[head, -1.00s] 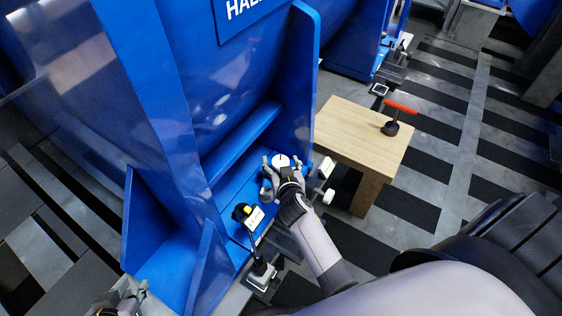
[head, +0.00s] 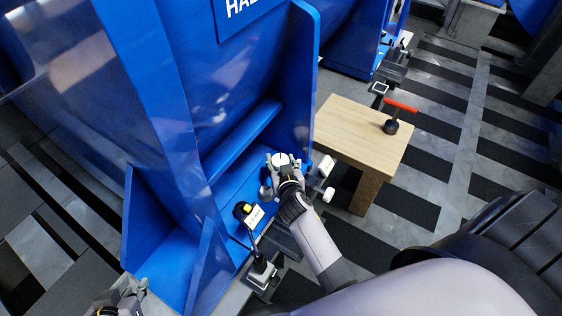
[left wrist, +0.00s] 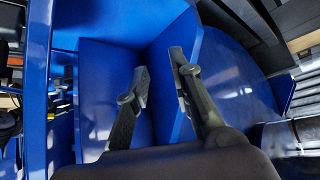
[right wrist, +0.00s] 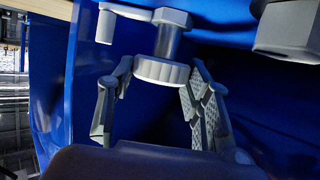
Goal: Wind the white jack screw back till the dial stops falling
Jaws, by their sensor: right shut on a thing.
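My right gripper (head: 282,168) is shut on a pale round head, which looks like the white jack screw (head: 281,158), at the blue motor's foot. In the right wrist view the fingers (right wrist: 158,88) sit on either side of this knurled head (right wrist: 161,71), with a shaft and hex part beyond it. The dial (head: 242,210), yellow and black with a white face or card, stands on an arm from a base (head: 261,274); its reading is too small to tell. My left gripper (left wrist: 159,75) is open and empty beside blue panels, low at the left in the head view (head: 122,296).
The blue motor housing (head: 230,80) fills the left and centre. A wooden table (head: 355,135) with a red-handled tool (head: 395,118) stands to the right. White cylinders (head: 328,195) stick out near the foot. Striped floor lies open at the right.

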